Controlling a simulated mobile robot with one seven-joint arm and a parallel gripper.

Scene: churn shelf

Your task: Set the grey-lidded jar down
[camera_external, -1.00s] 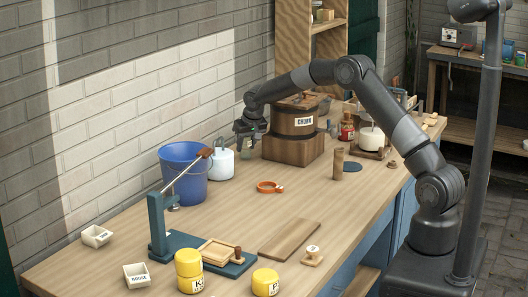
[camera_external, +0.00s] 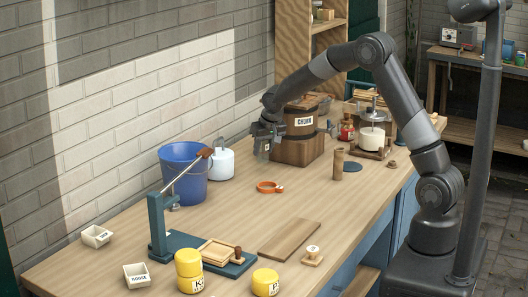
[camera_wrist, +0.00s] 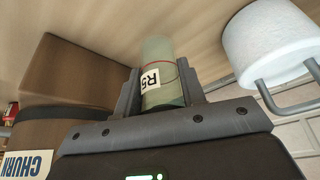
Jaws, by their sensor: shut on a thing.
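The jar (camera_wrist: 157,52) shows in the wrist view as a pale green, see-through cylinder with a white label reading "R5" and a thin red line. My gripper (camera_wrist: 160,82) is shut on it, one finger on each side. Its grey lid is not clearly seen. In the external view my gripper (camera_external: 264,141) is over the back of the bench, just left of the churn's wooden base. The jar (camera_external: 263,154) is small and partly hidden there. I cannot tell whether it touches the bench top.
The wooden churn (camera_external: 299,122) stands close to the right of my gripper. A white jug (camera_external: 221,164) and a blue bucket (camera_external: 184,177) stand to the left. An orange ring (camera_external: 268,187) lies in front. The bench top between ring and churn is clear.

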